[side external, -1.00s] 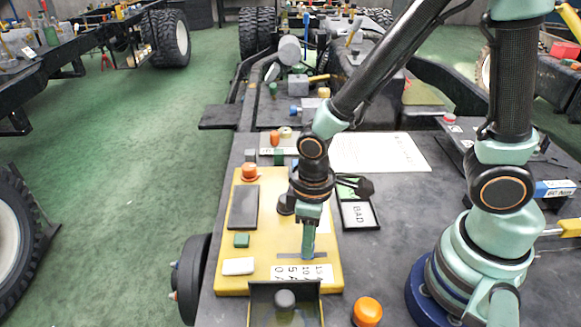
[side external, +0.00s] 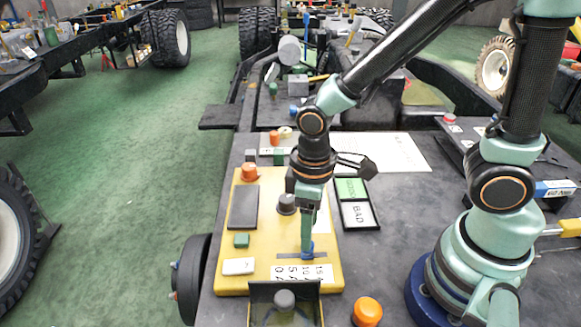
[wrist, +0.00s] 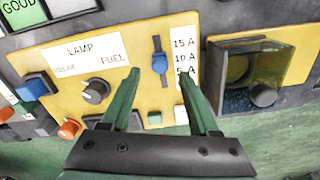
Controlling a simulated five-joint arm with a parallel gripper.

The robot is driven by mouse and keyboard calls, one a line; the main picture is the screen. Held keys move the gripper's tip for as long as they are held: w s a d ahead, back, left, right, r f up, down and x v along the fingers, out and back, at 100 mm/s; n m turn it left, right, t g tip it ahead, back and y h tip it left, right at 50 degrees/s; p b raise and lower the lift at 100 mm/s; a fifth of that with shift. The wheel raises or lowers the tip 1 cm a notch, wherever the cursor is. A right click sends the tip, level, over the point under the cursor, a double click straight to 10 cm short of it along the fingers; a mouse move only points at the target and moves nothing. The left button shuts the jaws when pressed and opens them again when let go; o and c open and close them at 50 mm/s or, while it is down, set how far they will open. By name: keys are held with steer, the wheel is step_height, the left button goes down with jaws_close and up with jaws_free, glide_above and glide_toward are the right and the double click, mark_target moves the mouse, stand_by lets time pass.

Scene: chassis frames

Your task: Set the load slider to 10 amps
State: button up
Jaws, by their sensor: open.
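The load slider's blue knob (wrist: 159,63) sits in a dark slot on the yellow panel (wrist: 130,45). In the wrist view it is roughly level with the 10 A mark on the white scale (wrist: 184,57), slightly toward 5 A. In the side view the knob (side external: 307,249) also lines up near 10 A. A finger hides the scale's lowest mark in the wrist view. My gripper (wrist: 160,74) is open, its green fingers apart on either side of the knob. In the side view my gripper (side external: 306,244) is at the knob; contact cannot be told.
A black rotary knob (wrist: 95,92) and an orange button (wrist: 69,129) are on the panel. A clear-covered box with a dark knob (wrist: 240,75) stands beside the scale. GOOD and BAD trays (side external: 357,203) lie right of the panel. An orange dome (side external: 367,311) is near the front.

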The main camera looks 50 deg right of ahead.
step_height(320, 180, up, 8)
steer(key=shift+r, duration=0.2)
stand_by(0.3)
steer(key=w+d+r+m+t, duration=0.2)
steer(key=d+r+m+t, duration=0.3)
steer(key=d, duration=0.6)
step_height(320, 180, up, 3)
steer(key=shift+w+d+f+m+t, duration=0.15)
steer(key=shift+w+d+m+t, duration=0.15)
steer(key=shift+w+d+m, duration=0.15)
